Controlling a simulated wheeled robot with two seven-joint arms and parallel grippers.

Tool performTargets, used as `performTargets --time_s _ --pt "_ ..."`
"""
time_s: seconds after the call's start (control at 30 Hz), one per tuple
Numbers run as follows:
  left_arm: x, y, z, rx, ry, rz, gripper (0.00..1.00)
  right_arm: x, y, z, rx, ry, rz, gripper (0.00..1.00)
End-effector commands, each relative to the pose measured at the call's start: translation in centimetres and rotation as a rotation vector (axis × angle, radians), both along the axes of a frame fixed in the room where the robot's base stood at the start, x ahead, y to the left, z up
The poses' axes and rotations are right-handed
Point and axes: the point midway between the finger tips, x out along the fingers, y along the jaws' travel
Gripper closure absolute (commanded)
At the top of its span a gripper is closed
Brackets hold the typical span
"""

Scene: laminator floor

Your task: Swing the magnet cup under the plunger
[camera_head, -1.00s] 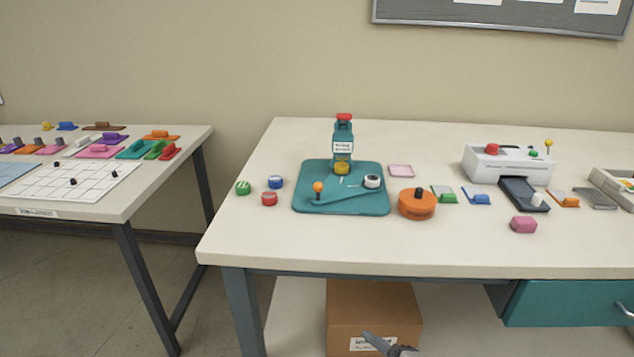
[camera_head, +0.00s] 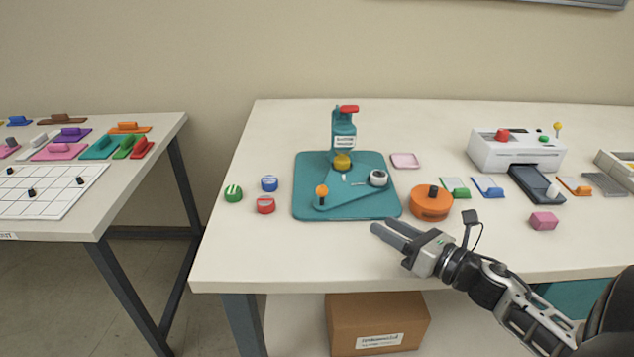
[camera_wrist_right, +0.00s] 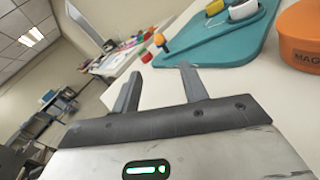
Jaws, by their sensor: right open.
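The teal press (camera_head: 310,172) stands on the white table, with a red-topped post (camera_head: 344,128) at its back. A yellow round piece (camera_head: 342,161) sits at the foot of the post, below the plunger head. A white cup with a dark centre (camera_head: 378,178) is on the right side of the press, apart from the post; I take it as the magnet cup. The swing plate's orange knob (camera_head: 321,190) stands at the front left. My right gripper (camera_head: 381,225) is open and empty, just in front of the press's front right edge. In the right wrist view its fingers (camera_wrist_right: 160,72) are spread apart.
An orange tin (camera_head: 431,205) with a dark knob stands right of the press, close to my right gripper. Green (camera_head: 233,194), blue (camera_head: 269,183) and red (camera_head: 265,205) round pieces lie left of it. A white laminator (camera_head: 515,150) is farther right. The table's front left is clear.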

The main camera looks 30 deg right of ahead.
Motion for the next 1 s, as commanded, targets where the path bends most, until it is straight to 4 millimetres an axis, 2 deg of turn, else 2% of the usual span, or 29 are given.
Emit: performTargets --time_s 0.17,0.4,0.7,0.83,1.0 --pt "-0.7 0.0 -0.1 0.002 0.017 0.000 1.00 2.1 0.5 0.2 0.002 -0.003 0.002 0.56" --pt "-1.5 0.1 -0.4 0.008 0.042 0.001 1.00 7.1 1.6 0.3 0.003 -0.004 0.000 0.56" --pt "-1.0 0.0 0.5 -0.001 0.027 0.011 1.00 12.8 3.1 0.2 0.003 -0.001 -0.001 0.56" --pt "-0.8 0.1 0.6 0.000 0.022 0.013 1.00 14.3 3.5 0.1 0.005 0.000 0.000 0.56" --pt "-0.7 0.2 0.5 0.004 0.025 0.013 1.00 15.2 3.7 -0.1 0.004 0.002 0.000 0.56"
